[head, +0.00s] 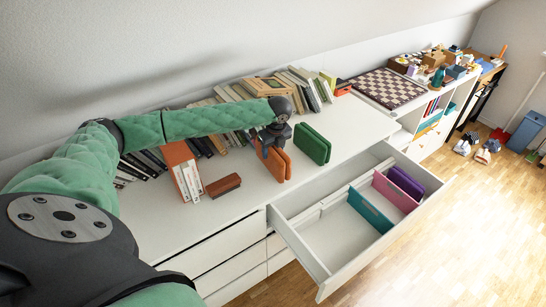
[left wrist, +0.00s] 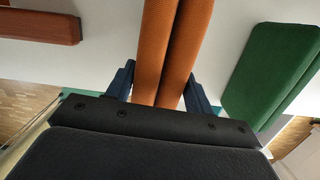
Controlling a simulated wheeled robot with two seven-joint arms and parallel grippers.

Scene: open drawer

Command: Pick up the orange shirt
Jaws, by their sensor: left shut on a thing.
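The orange shirt (head: 281,161) is a folded, two-layer piece standing on the white dresser top, partly hidden behind my left gripper (head: 266,150). In the left wrist view the orange shirt (left wrist: 172,50) runs between the two blue fingers of my left gripper (left wrist: 168,92), which is shut on it. In the head view its lower edge is at or just above the dresser top; I cannot tell which. My right gripper is not in view.
A green folded shirt (head: 313,144) stands close to the right. A brown-red block (head: 223,185) and books (head: 181,170) are left. Below, the open drawer (head: 322,245) holds teal (head: 370,210), pink (head: 395,192) and purple (head: 407,182) folded pieces. A chessboard (head: 388,88) lies farther right.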

